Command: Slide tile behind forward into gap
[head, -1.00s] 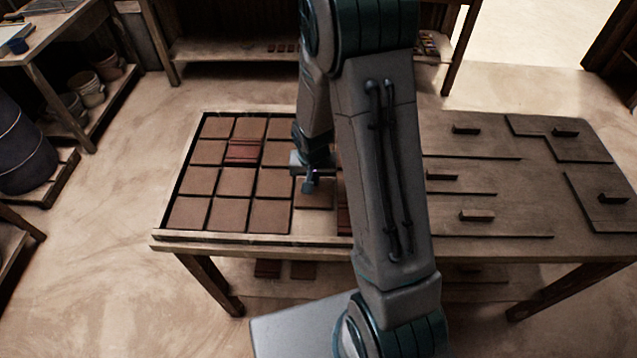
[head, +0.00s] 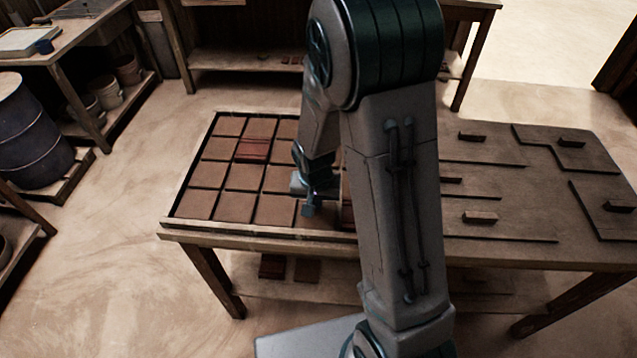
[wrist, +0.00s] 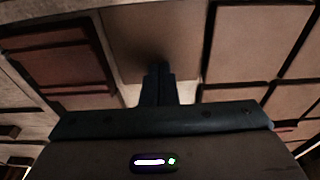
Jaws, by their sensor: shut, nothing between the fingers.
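The brown tile (head: 322,221) lies in the front row of the framed tile bed, just left of my forearm, and is partly hidden by my gripper. In the wrist view the same tile (wrist: 175,35) fills the top centre. My gripper (head: 309,211) is shut and empty, pointing down with its fingertips at the tile. In the wrist view the closed fingers (wrist: 157,72) overlap the tile; whether they touch it I cannot tell. A pale strip of bare bed (wrist: 130,95) shows behind the tile, on both sides of the fingers.
Brown tiles (head: 235,207) fill the columns to the left, with a dark red tile (head: 252,149) among them. Another red tile (wrist: 68,62) lies beside the moved column. The frame's front rim (head: 230,231) borders the bed. Boards with handles (head: 478,218) lie on the right of the table.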

